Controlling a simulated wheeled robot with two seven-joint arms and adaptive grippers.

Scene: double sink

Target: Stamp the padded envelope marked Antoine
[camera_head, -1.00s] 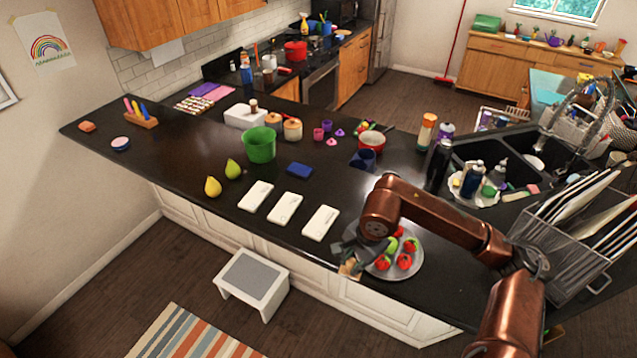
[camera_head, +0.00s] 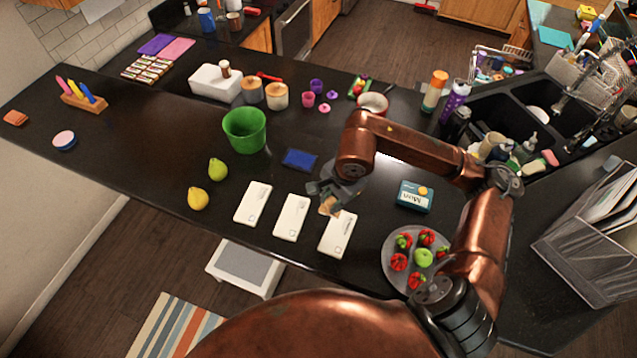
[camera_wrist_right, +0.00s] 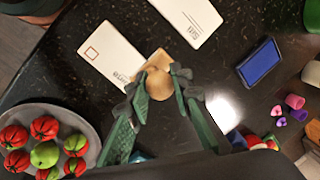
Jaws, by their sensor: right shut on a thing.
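Three white padded envelopes lie in a row on the dark counter: left (camera_head: 253,203), middle (camera_head: 291,217) and right (camera_head: 341,238). Their names are too small to read surely. My right gripper (camera_head: 329,200) is shut on a wooden stamp (camera_head: 327,207), above the far end of the right envelope. In the right wrist view the stamp (camera_wrist_right: 159,82) is between the fingertips, and its block overlaps the corner of an envelope (camera_wrist_right: 105,55) with a red square outline. I cannot tell whether they touch. A blue ink pad (camera_head: 299,160) lies behind the envelopes. My left gripper is not in view.
The counter's front edge runs close to the envelopes.

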